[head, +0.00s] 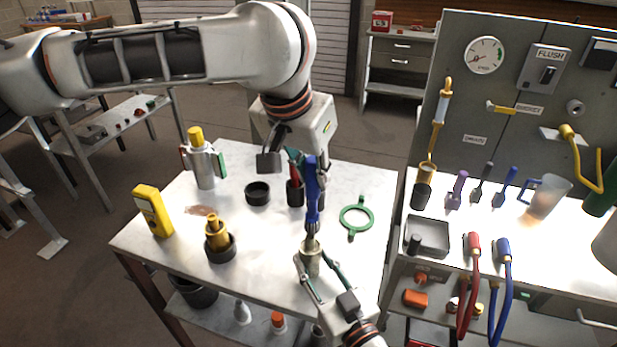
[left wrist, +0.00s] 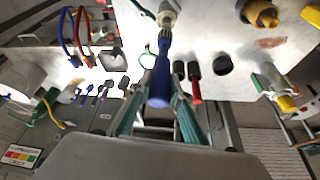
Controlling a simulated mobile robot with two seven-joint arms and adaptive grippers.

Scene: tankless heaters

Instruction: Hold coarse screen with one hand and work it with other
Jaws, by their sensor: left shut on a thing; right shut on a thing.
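My left gripper (head: 305,168) is shut on a brush with a blue handle (head: 312,190), which stands nearly upright with its head pointing down. The same blue handle (left wrist: 160,85) runs between the fingers in the left wrist view. The coarse screen (head: 311,262) is a small pale metallic cylinder. My right gripper (head: 312,268) is shut on it from the front, near the table's front right. The brush head (head: 312,232) is at the screen's top end; I cannot tell how far it goes in. The screen also shows in the left wrist view (left wrist: 167,14).
A green ring wrench (head: 357,216) lies right of the brush. Black cups, one with a red-handled tool (head: 295,190), stand behind and left. A brass part (head: 216,230), a yellow meter (head: 152,211) and a grey heater-like fitting (head: 204,165) stand left. A grey panel (head: 490,110) rises right.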

